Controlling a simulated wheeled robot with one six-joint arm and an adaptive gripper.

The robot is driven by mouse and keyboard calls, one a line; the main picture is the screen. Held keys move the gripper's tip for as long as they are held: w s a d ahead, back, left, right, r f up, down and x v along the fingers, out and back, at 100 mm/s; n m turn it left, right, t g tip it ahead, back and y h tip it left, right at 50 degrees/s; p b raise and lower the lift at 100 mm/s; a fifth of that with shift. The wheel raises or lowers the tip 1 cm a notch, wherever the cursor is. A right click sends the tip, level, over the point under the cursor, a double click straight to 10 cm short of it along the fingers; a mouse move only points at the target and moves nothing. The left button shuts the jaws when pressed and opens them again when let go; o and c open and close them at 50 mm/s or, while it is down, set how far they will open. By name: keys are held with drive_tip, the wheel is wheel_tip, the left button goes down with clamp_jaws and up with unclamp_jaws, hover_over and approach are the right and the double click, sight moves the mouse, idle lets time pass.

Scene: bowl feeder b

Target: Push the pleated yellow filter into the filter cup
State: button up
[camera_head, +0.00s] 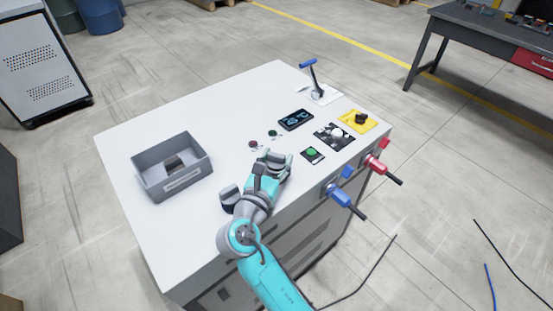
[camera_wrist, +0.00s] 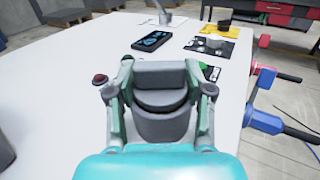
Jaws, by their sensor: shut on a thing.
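My gripper (camera_head: 274,164) is over the front edge part of the white table, and it shows large in the wrist view (camera_wrist: 160,78). Its two fingers stand on either side of a grey piece (camera_wrist: 165,74) with a flat block-like top and a rounded dark grey part below. The fingers are shut on this grey piece. I cannot tell whether it is the filter cup or another part. No pleated yellow filter shows in either view.
A grey open bin (camera_head: 150,182) with a dark item inside stands at the table's left. Right of my gripper are a green button (camera_head: 312,153), a display (camera_head: 296,119), a yellow plate with a black knob (camera_head: 357,120) and a blue-handled lever (camera_head: 314,78). Blue and red handles (camera_head: 345,197) stick out at the right edge.

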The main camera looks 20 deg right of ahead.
sight(277, 155)
idle(0.5)
drive_tip(key=shift+r, duration=2.7)
drive_tip(key=shift+f, duration=2.7)
idle(0.3)
drive_tip(key=o, duration=1.3)
drive_tip(key=shift+f, duration=0.15)
drive_tip(key=shift+v, duration=3.75)
